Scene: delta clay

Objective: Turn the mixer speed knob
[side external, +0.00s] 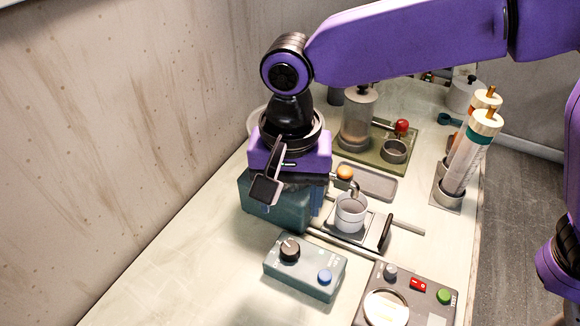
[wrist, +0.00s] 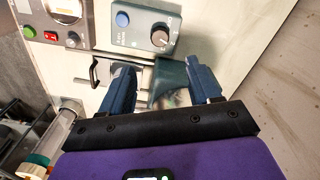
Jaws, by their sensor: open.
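A grey-blue control box (side external: 305,268) stands on the counter, with a black knob (side external: 289,249) that has a pale pointer mark and a blue button (side external: 324,277). In the wrist view the knob (wrist: 160,37) and box (wrist: 142,28) lie beyond the fingertips. My gripper (wrist: 155,70) is open and empty, its two blue fingers spread apart and not touching the knob. In the side view it is behind the box, over a teal block (side external: 275,209); its fingers are mostly hidden there.
A metal cup (side external: 350,212) sits on a small platform right of my gripper, near a rod with a black handle (side external: 386,232). Counter left of the box is clear.

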